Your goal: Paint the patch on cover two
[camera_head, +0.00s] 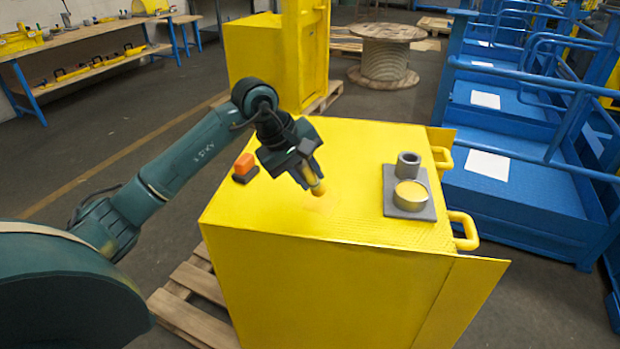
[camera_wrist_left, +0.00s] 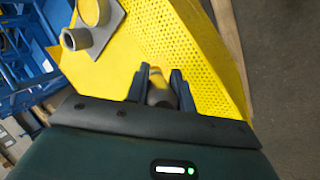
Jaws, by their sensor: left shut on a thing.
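The yellow cover (camera_head: 290,222) is a large box-like housing with a flat top. A faint orange-brown patch (camera_head: 322,204) shows on its top, near the front edge. My left gripper (camera_head: 312,178) is above the patch and shut on a brush (camera_head: 318,187) with a yellow tip, which points down at the patch. I cannot tell whether the tip touches the surface. In the left wrist view, the brush (camera_wrist_left: 158,90) sits between the fingers. A tin of yellow paint (camera_head: 411,194) and a grey cup (camera_head: 408,165) stand on a grey plate (camera_head: 390,205) at the right. My right gripper is not in view.
An orange block on a dark base (camera_head: 244,167) sits at the top's left edge. Yellow handles (camera_head: 464,231) stick out on the right side. Blue platforms with rails (camera_head: 515,190) stand at the right. Another yellow housing (camera_head: 262,62) and a cable reel (camera_head: 386,52) are behind.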

